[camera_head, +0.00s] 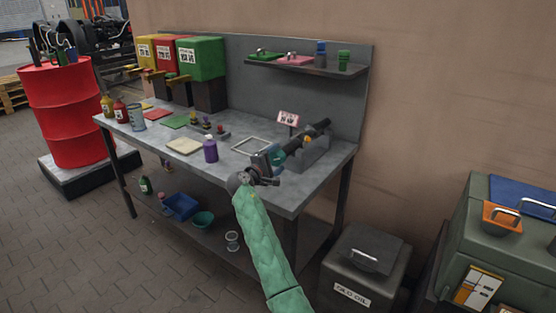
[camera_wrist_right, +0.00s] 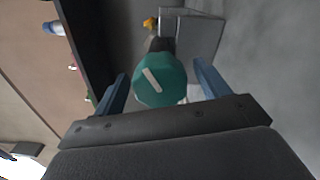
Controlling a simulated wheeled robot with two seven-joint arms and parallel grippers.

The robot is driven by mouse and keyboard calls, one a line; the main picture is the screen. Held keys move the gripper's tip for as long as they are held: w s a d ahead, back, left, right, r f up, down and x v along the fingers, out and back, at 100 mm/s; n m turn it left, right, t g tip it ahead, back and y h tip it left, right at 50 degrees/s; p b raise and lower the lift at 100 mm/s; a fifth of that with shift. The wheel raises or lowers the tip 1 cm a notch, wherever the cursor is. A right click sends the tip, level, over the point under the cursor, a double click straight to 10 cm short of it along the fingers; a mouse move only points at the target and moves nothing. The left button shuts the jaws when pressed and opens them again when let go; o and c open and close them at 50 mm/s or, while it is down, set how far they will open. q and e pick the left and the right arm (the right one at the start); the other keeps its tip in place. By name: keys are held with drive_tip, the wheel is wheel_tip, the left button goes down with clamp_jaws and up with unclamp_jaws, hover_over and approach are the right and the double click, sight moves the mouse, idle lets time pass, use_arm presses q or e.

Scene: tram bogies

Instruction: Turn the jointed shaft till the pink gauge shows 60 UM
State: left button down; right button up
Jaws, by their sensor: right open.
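The jointed shaft (camera_head: 316,131) lies on a grey block at the right end of the workbench, its dark bar slanting up to the right. A teal round end with a white line (camera_wrist_right: 158,82) faces my right wrist camera; I take it as the shaft's near end. My right gripper (camera_head: 274,158) is at this end. In the right wrist view its blue fingers (camera_wrist_right: 160,70) are open on either side of the teal end, with visible gaps. A small pink-and-white plate (camera_head: 288,118) stands behind the shaft, possibly the gauge; its marks are too small to read. My left gripper is out of view.
The workbench (camera_head: 225,152) holds a purple bottle (camera_head: 210,150), a pale-rimmed tray (camera_head: 236,146) and coloured bins (camera_head: 203,60) further left. A wall shelf (camera_head: 310,67) hangs above. A dark lidded bin (camera_head: 352,285) stands right of the bench.

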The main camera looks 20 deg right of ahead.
drive_tip(key=b+v, duration=0.1)
drive_tip(key=v, duration=0.4)
drive_tip(key=shift+a+f, duration=0.1)
drive_tip(key=shift+s+a, duration=0.4)
drive_tip(key=shift+a, duration=0.05)
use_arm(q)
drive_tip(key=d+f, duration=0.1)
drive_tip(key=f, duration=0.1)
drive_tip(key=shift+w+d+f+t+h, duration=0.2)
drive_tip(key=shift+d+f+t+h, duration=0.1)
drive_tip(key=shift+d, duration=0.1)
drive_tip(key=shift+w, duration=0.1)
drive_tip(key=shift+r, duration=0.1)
